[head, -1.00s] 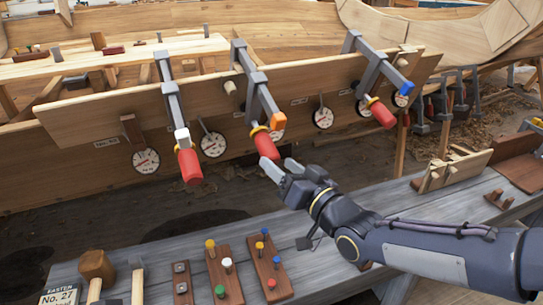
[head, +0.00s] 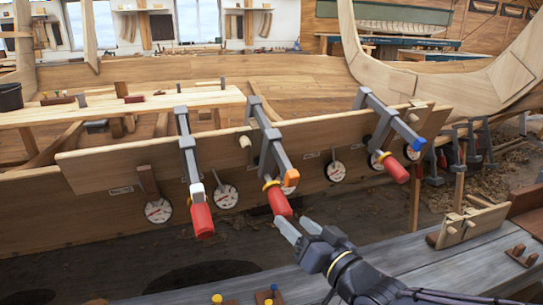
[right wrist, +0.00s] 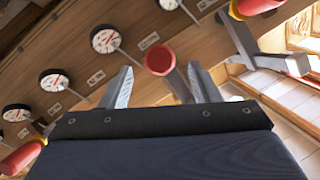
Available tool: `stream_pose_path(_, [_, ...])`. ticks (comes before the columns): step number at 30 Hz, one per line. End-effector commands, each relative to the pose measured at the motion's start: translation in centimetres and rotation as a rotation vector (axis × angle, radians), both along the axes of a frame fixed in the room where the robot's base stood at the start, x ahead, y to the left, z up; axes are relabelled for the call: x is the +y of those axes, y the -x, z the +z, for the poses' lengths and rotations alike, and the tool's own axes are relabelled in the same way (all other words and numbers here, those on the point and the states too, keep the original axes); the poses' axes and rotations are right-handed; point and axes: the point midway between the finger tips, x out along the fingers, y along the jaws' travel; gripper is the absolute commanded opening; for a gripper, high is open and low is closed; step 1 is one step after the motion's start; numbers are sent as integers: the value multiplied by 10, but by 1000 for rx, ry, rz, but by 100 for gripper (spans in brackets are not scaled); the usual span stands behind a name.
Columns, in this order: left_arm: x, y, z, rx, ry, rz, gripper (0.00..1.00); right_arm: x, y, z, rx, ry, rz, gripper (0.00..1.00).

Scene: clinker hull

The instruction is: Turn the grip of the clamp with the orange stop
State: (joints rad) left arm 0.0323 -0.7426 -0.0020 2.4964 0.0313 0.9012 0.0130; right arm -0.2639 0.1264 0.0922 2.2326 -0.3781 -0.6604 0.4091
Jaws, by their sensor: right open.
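The clamp with the orange stop (head: 291,177) is the middle one of three on the plank in the head view. Its red grip (head: 279,202) hangs down toward me, with a yellow collar at its top. My right gripper (head: 294,224) is open and empty just below the grip's lower end. In the right wrist view the red grip (right wrist: 159,60) shows end-on, framed between the two fingertips (right wrist: 159,72) and seemingly just beyond them. I see no contact. My left gripper is not in view.
A clamp with a white stop (head: 197,190) is to the left, and one with a blue stop (head: 418,144) to the right. Round dials (head: 226,196) hang along the hull. A grey bench (head: 420,262) lies below my right arm.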

Motion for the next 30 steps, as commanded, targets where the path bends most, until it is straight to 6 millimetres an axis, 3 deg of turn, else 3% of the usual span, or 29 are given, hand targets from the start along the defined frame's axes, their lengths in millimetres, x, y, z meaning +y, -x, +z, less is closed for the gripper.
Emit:
stream_pose_path(14, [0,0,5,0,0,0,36,5,0,2,-17,29,-12,56])
stream_pose_path(21, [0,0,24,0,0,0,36,19,-2,3,-108,235,-108,56])
stream_pose_path(30, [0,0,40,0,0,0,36,23,0,7,-234,562,-260,56])
